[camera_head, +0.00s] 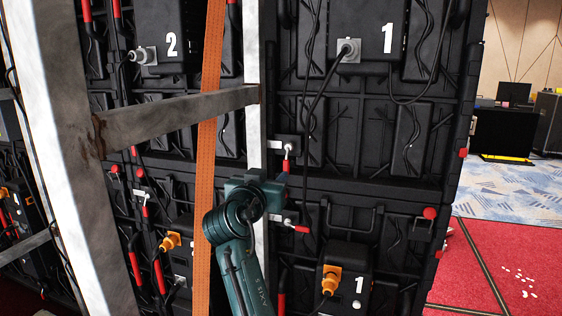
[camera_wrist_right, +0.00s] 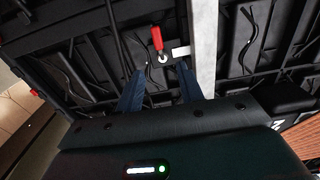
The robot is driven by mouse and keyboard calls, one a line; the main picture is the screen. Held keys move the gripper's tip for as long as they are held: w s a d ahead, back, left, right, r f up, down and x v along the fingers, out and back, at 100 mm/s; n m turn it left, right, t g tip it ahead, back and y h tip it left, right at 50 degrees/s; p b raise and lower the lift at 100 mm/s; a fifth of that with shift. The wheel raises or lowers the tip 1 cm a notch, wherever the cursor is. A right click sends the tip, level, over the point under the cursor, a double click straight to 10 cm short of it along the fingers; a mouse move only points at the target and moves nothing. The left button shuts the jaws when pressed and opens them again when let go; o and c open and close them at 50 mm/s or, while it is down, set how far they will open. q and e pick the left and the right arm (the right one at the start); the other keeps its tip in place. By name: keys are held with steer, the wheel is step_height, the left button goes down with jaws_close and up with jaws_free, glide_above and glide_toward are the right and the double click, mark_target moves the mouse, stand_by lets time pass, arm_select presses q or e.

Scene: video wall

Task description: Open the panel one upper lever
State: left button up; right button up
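The panel one upper lever (camera_head: 286,164) has a red handle hanging down from a silver pivot, beside the white upright beam and below the panel marked 1 (camera_head: 387,60). My right gripper (camera_head: 281,182) is just below it, partly hidden behind my own wrist. In the right wrist view the red lever (camera_wrist_right: 157,38) stands beyond the two blue fingertips (camera_wrist_right: 162,72). The fingers are spread apart with nothing between them; whether they touch the lever cannot be told. My left gripper is out of view.
A grey frame with a crossbar (camera_head: 180,112) and an orange strap (camera_head: 208,130) stand left of my right arm. The white upright beam (camera_head: 252,50) is close to the gripper. Cables hang over the panels. Red carpet (camera_head: 510,265) lies open at right.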

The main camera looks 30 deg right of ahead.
mark_target(286, 162)
steer(key=p+x, duration=0.1)
steer(key=x, duration=1)
steer(key=shift+w+d, duration=0.2)
steer(key=shift+d, duration=0.1)
jaws_close()
